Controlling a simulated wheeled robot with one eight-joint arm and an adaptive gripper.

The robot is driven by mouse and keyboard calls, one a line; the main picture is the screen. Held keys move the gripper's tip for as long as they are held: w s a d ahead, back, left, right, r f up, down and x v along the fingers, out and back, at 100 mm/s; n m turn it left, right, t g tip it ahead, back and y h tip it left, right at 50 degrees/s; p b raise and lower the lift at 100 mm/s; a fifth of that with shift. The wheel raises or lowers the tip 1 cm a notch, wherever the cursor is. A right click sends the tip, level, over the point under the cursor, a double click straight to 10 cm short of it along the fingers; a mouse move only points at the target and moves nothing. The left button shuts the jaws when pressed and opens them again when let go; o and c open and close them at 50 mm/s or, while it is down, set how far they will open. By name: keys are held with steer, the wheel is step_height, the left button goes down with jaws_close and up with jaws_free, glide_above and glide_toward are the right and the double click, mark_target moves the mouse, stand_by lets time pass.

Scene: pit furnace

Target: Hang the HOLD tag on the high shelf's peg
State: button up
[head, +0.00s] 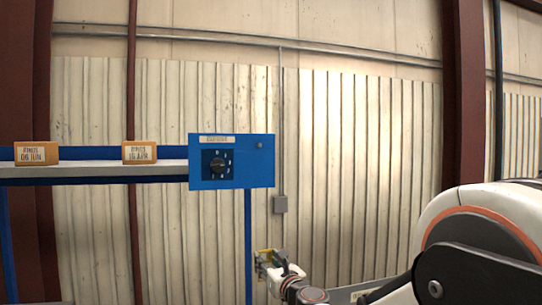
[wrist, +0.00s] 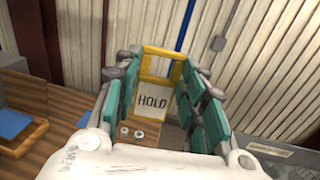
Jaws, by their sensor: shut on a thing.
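The HOLD tag (wrist: 153,101) is a pale plate with black letters and a yellow upper frame. In the wrist view it stands between the teal pads of my gripper (wrist: 163,70), which is shut on it. In the head view my gripper (head: 270,264) and the tag's yellow edge (head: 261,256) are low, right of the shelf's blue post and below the blue box. The high shelf (head: 90,171) is at left, with the blue box (head: 231,183) at its right end. A small grey knob (head: 260,145) shows on the box's upper right; I cannot tell whether it is the peg.
Two orange labelled blocks (head: 37,153) (head: 140,152) stand on the shelf. A wooden surface (wrist: 60,135) lies below my gripper, with a blue item (wrist: 13,123) at left. A conduit box (head: 280,204) is on the wall.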

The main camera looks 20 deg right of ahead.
step_height(320, 180, up, 34)
steer(key=s+n+y+p, duration=0.1)
steer(key=s+y+p, duration=0.1)
steer(key=p, duration=1.6)
steer(key=shift+w+d+f, duration=0.1)
steer(key=shift+w+f, duration=0.05)
steer(key=shift+w, duration=2.05)
steer(key=shift+w+d+f, duration=0.1)
steer(key=shift+w, duration=2.05)
steer(key=shift+w+f+b, duration=0.5)
steer(key=shift+w, duration=0.2)
steer(key=o, duration=0.9)
steer(key=shift+o, duration=0.2)
